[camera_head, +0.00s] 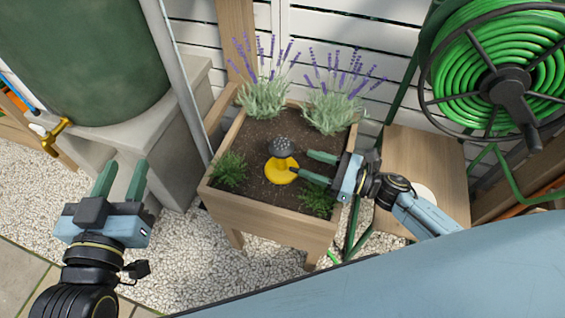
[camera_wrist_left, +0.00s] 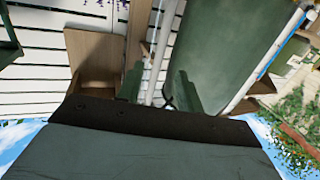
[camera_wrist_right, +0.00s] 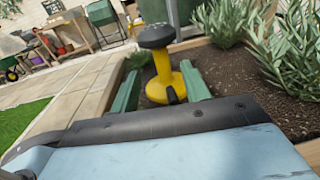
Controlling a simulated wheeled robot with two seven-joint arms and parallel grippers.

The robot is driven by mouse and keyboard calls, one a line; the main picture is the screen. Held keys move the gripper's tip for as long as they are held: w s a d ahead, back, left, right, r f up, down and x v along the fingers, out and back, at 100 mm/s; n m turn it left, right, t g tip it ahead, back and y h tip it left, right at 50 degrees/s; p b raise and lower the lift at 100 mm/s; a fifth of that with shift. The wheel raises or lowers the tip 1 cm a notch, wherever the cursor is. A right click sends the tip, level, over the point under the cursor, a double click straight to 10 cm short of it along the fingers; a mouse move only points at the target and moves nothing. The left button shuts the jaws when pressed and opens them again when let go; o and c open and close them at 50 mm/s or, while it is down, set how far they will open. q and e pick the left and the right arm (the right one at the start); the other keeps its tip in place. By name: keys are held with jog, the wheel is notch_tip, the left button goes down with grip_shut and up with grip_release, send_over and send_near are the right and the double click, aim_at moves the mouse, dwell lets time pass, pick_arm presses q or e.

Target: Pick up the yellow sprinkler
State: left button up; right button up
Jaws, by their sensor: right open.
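The yellow sprinkler (camera_head: 281,171) stands upright on the soil in the wooden planter (camera_head: 262,212). It has a round yellow base, a yellow stem and a dark grey head. My right gripper (camera_head: 299,164) is open over the planter, its fingers pointing left towards the sprinkler. In the right wrist view the sprinkler (camera_wrist_right: 160,72) shows between and just beyond the two green fingers (camera_wrist_right: 163,88); I cannot tell whether they touch it. My left gripper (camera_head: 121,180) is open and empty at the left, away from the planter, and its fingers also show in the left wrist view (camera_wrist_left: 158,88).
Lavender plants (camera_head: 262,98) stand at the planter's back, with small green plants (camera_head: 230,170) near its front corners. A green hose reel (camera_head: 495,75) hangs at the right above a wooden side shelf (camera_head: 425,150). A green barrel (camera_head: 85,55) with a brass tap (camera_head: 57,132) stands at the left.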

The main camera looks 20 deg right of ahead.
aim_at(283, 154)
jog(key=x, duration=0.3)
jog(key=shift+w+a, duration=0.2)
jog(key=shift+a, duration=0.05)
jog(key=b+x, duration=0.1)
jog(key=x, duration=0.2)
jog(key=shift+w+a, duration=0.25)
jog(key=shift+a, duration=0.05)
jog(key=shift+w+a, duration=0.3)
jog(key=shift+a, duration=0.1)
pick_arm(q)
jog(key=r+t, duration=0.1)
jog(key=r, duration=0.1)
jog(key=r+t+h, duration=0.1)
jog(key=r, duration=0.1)
jog(key=d+r+t, duration=0.1)
jog(key=r+t, duration=0.1)
jog(key=shift+s, duration=0.3)
pick_arm(e)
grip_shut()
